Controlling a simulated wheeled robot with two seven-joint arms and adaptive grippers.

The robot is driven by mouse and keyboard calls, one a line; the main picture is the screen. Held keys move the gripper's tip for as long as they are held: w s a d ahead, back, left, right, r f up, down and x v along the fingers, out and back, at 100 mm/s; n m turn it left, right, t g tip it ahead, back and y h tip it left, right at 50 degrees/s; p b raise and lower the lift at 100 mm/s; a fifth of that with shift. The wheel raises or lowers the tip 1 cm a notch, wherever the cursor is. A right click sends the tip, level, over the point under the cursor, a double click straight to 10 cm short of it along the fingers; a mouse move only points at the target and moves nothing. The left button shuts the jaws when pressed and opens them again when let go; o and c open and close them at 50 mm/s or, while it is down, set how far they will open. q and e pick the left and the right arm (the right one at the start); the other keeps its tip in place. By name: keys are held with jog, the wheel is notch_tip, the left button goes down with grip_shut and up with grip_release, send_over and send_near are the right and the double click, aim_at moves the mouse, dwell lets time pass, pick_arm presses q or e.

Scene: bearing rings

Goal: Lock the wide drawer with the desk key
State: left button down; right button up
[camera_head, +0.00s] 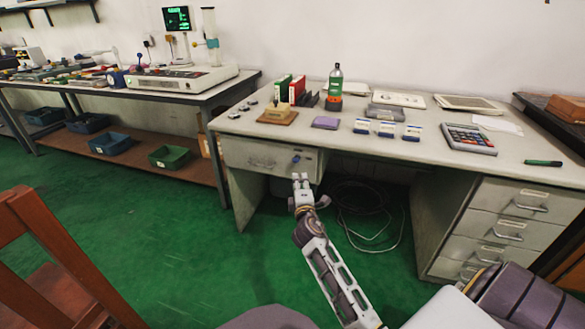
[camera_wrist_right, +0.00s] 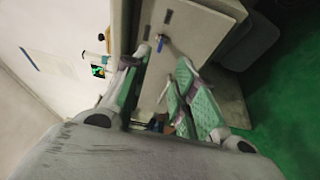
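The wide drawer (camera_head: 240,158) is under the left part of the desk and looks shut, with a handle on its front. A key with a blue head (camera_head: 296,159) sits at the right part of the drawer front. It also shows in the right wrist view as a blue key (camera_wrist_right: 160,42) standing out from a lock. My right gripper (camera_head: 300,178) is just below and in front of the key. In the wrist view my right gripper (camera_wrist_right: 160,64) is open, its green pads apart, with the key beyond the fingertips. My left gripper is out of view.
The desk (camera_head: 235,122) carries a bottle (camera_head: 335,80), binders, a calculator (camera_head: 468,138) and small boxes. A drawer stack (camera_head: 510,228) stands on the right. Loose cables (camera_head: 360,212) lie under the desk. A wooden chair (camera_head: 50,250) is at the lower left. Green floor is clear between.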

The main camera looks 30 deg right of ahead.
aim_at(296, 161)
jog(key=shift+w, duration=0.15)
